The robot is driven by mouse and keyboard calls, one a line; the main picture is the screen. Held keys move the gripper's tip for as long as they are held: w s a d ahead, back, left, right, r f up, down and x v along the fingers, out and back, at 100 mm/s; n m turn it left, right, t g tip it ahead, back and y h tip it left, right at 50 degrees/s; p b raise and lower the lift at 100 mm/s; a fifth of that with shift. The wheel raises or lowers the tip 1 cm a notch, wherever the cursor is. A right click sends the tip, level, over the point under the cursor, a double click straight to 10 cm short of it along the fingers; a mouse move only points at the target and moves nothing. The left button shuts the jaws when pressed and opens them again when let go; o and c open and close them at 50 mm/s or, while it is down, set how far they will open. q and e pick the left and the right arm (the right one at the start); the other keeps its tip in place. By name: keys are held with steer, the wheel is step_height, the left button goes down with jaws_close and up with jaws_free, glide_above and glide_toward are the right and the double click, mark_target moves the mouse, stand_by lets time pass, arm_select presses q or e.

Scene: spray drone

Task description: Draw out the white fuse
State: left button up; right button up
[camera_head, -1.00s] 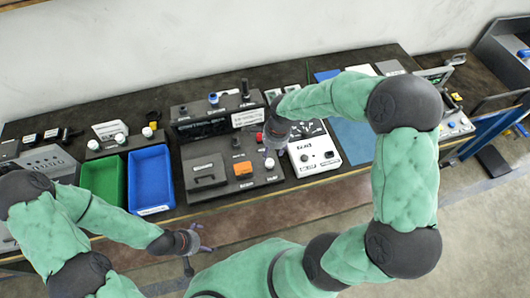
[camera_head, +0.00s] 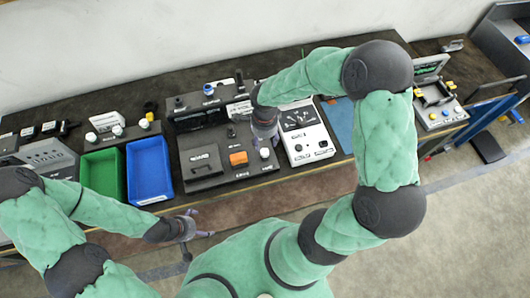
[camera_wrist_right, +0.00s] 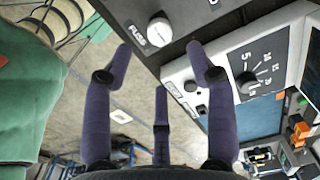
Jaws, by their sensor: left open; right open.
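The white fuse (camera_head: 265,153) is a round white cap at the front right corner of a dark grey panel box (camera_head: 205,181). In the right wrist view the white fuse (camera_wrist_right: 159,30) sits beside a "FUSE" label, beyond the fingertips and apart from them. My right gripper (camera_head: 268,140) is just behind the fuse in the head view; its purple fingers (camera_wrist_right: 160,62) are spread and empty in the wrist view.
A white meter box (camera_head: 309,152) with a dial stands right of the panel, close to my right fingers. A green bin (camera_head: 103,178) and a blue bin (camera_head: 150,172) stand at left.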

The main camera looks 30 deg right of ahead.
mark_target(264, 152)
steer(key=shift+f+b, duration=0.35)
steer(key=shift+f, duration=0.4)
step_height(264, 152, down, 6)
steer(key=b, duration=0.5)
steer(key=shift+f, duration=0.2)
steer(key=shift+f+b, duration=0.45)
steer(key=shift+b, duration=0.2)
steer(key=shift+b, duration=0.7)
jaws_close()
steer(key=shift+r, duration=0.2)
